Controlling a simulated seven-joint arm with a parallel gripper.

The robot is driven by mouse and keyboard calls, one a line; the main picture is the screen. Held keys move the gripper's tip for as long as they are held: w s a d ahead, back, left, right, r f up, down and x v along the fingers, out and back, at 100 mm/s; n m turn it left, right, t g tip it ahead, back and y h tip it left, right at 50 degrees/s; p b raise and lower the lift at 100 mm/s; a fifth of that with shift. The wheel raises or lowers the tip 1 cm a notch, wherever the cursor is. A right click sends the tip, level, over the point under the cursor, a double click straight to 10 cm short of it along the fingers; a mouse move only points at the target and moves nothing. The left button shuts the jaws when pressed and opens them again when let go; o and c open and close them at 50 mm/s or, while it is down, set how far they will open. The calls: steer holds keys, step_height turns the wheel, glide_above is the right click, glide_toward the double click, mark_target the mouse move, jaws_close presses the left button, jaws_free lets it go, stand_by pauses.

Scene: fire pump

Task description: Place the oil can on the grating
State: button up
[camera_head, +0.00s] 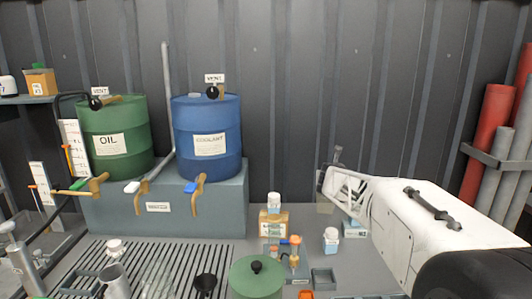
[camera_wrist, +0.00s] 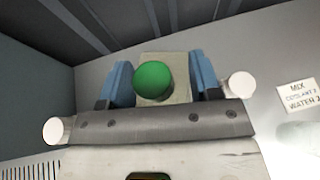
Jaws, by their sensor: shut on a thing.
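My gripper (camera_head: 328,186) is at the right of the head view, above the back of the bench near the wall. In the wrist view, its blue fingers (camera_wrist: 160,82) are shut on a beige, boxy container with a round green top (camera_wrist: 153,80). A pale part of that container (camera_head: 325,205) shows below the fingers in the head view. No label on it is readable, so I cannot confirm that it is the oil can. The slotted grating (camera_head: 185,256) lies at the lower left, well left of my gripper. A grey metal jug (camera_head: 115,282) stands at its front left.
A green drum marked OIL (camera_head: 115,160) and a blue coolant drum (camera_head: 207,165) stand on a grey block behind the grating. A black funnel (camera_head: 205,284), a green lidded vessel (camera_head: 257,282) and an amber jug (camera_head: 273,224) occupy the middle. The grating's back middle looks clear.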

steer(key=a, duration=0.1)
steer(key=s+a+f+n+y, duration=0.1)
steer(key=a, duration=0.1)
steer(key=a+f+n+y, duration=0.1)
steer(key=shift+s+a+f, duration=0.1)
steer(key=shift+s+a, duration=0.25)
steer(key=shift+r, duration=0.2)
steer(key=shift+r, duration=2.4)
steer(key=s+d+r+y, duration=0.2)
steer(key=s+d, duration=0.9)
steer(key=s, duration=0.2)
steer(key=s+d+f+n+y, duration=0.1)
steer(key=s+d, duration=0.1)
steer(key=s, duration=0.7)
steer(key=s+d+f+n+y, duration=0.1)
steer(key=s+d, duration=0.1)
steer(key=s, duration=0.8)
step_height(320, 180, down, 9)
steer(key=shift+f, duration=0.15)
steer(key=shift+w+a, duration=0.1)
steer(key=shift+w, duration=0.15)
